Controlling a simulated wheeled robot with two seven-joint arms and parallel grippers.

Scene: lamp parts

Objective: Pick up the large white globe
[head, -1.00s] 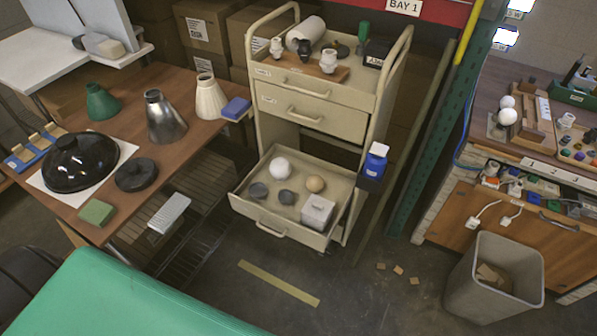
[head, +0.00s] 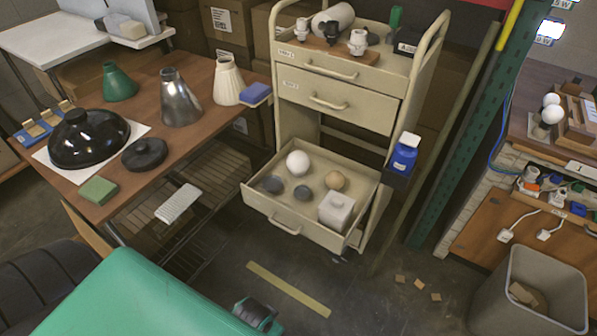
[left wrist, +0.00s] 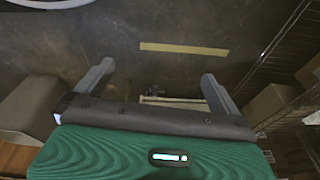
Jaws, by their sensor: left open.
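The large white globe (head: 298,162) is a smooth white ball in the open lower drawer (head: 262,206) of the beige cart. It sits near the drawer's back left, apart from a tan ball (head: 335,179), two dark grey rounded pieces (head: 272,184) and a white box (head: 336,211). In the left wrist view my left gripper (left wrist: 158,72) has its fingers wide apart with nothing held, facing the floor and a yellow tape strip (left wrist: 185,48). A dark and green part, seemingly of my left arm, shows at the head view's bottom edge, well short of the drawer. My right gripper is out of view.
The beige cart (head: 345,105) holds small fittings on top. A brown table (head: 198,140) with lamp shades stands left. A blue bottle (head: 404,154) is beside the cart's right side. A grey bin (head: 545,283) stands right. Floor in front of the drawer is mostly clear.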

